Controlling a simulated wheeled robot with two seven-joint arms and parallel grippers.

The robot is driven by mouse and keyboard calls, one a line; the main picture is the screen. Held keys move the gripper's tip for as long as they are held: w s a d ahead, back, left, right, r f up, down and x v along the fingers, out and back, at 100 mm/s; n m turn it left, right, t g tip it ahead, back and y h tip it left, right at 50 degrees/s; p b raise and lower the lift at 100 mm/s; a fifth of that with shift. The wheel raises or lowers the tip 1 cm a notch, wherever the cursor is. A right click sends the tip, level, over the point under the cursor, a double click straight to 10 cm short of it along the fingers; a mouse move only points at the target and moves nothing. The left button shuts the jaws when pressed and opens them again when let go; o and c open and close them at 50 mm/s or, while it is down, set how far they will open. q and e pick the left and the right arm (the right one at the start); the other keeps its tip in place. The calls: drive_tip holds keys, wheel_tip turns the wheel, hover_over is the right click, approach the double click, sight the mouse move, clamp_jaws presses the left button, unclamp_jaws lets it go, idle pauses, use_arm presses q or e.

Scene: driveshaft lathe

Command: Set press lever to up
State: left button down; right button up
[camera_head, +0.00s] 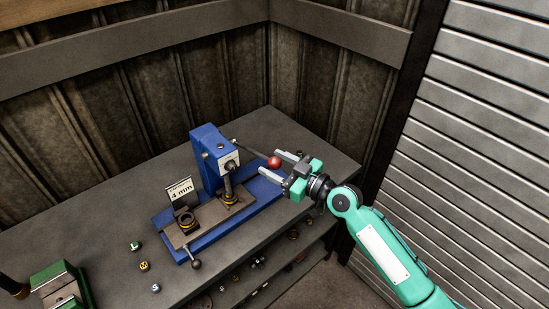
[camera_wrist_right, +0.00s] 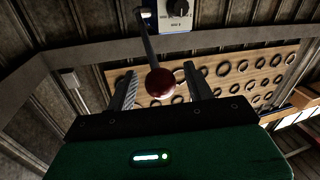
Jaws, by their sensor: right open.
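The blue press (camera_head: 212,160) stands on the workbench. Its lever (camera_head: 250,151) is a thin dark rod reaching right from the press head and sloping slightly down to a red ball knob (camera_head: 274,162). My right gripper (camera_head: 272,164) is open, with its fingers pointing left toward the press and the red knob between or just in front of them. In the right wrist view the red knob (camera_wrist_right: 160,82) shows between the two open fingers (camera_wrist_right: 160,90), with gaps on both sides. The lever rod (camera_wrist_right: 146,40) runs away from it to the press head. My left gripper is not in view.
A "4 mm" sign (camera_head: 181,190) stands by the press base (camera_head: 205,234). A second ball-ended handle (camera_head: 196,264) sits at the base's front. Several small parts (camera_head: 144,266) lie left on the bench. A green device (camera_head: 58,286) stands at lower left. A shutter (camera_head: 490,130) rises at right.

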drive_tip(key=shift+w+a, duration=0.2)
drive_tip(key=shift+a, duration=0.1)
clamp_jaws()
drive_tip(key=shift+w+r, duration=0.1)
